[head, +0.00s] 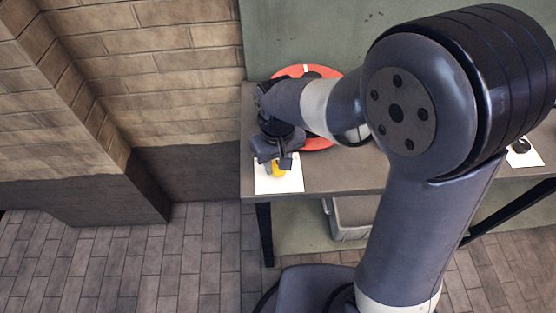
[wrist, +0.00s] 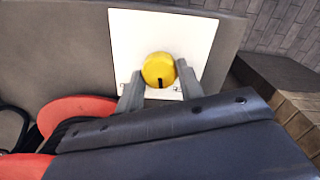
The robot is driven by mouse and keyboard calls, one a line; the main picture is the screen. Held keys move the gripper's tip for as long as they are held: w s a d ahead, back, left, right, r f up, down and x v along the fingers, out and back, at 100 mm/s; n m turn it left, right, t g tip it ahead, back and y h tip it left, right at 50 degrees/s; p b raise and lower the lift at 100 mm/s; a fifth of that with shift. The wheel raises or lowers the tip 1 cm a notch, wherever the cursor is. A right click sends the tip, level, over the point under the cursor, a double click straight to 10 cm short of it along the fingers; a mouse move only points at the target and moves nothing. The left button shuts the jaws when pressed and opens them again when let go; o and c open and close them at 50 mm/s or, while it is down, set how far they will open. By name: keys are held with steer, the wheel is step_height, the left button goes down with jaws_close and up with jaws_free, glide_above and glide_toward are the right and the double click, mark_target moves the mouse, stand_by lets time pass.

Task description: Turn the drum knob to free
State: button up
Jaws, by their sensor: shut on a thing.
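The drum knob (wrist: 158,69) is a round yellow knob with a black mark on its rim, which points toward my gripper in the wrist view. It sits on a white square plate (wrist: 190,36) on the bench. In the head view the yellow knob (head: 278,170) shows just below my gripper (head: 279,160), at the front left corner of the bench, on the white plate (head: 290,184). In the wrist view the two fingers of my gripper (wrist: 160,86) are on either side of the knob, shut on it. The wrist housing hides part of the plate's lower edge.
A red ring-shaped thing (head: 322,142) lies on the grey bench (head: 350,180) behind my gripper, partly hidden by my arm. A brick wall (head: 170,70) stands to the left. A grey bin (head: 345,218) is under the bench. A white plate with a black part (head: 522,150) is at the right.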

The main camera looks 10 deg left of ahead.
steer(key=n, duration=0.6)
steer(key=shift+n, duration=0.3)
stand_by(0.4)
steer(key=o, duration=1)
step_height(320, 180, up, 11)
steer(key=shift+f, duration=0.1)
